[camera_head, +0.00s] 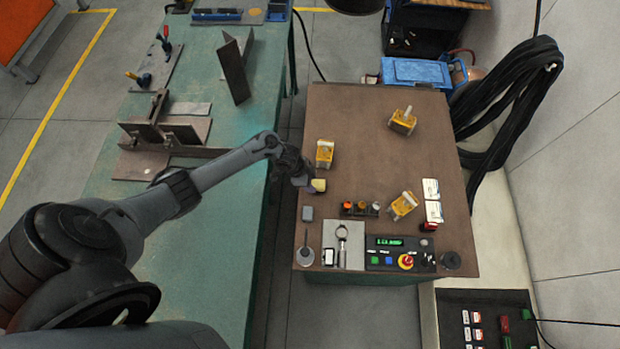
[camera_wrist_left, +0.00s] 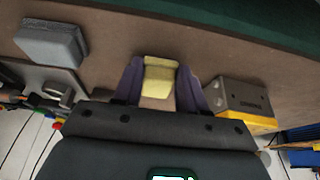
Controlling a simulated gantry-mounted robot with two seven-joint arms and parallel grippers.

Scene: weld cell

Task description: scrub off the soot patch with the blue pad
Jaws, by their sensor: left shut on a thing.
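My left gripper (camera_head: 311,186) is at the left side of the brown table top. It is shut on a yellow pad (camera_head: 319,185), which shows between the two purple-grey fingers in the wrist view (camera_wrist_left: 159,78). A grey-blue pad (camera_head: 307,213) lies on the table just below the gripper in the head view, apart from it. In the wrist view this pad (camera_wrist_left: 52,42) is at the upper left. I cannot make out a soot patch for certain. My right gripper is not in view.
A yellow-and-grey block (camera_head: 324,153) stands close above the gripper, and others (camera_head: 403,121) (camera_head: 403,205) stand farther right. A small rack (camera_head: 360,209), a control box (camera_head: 400,253) and a dark round disc (camera_head: 451,260) are near the front. The table's middle is clear.

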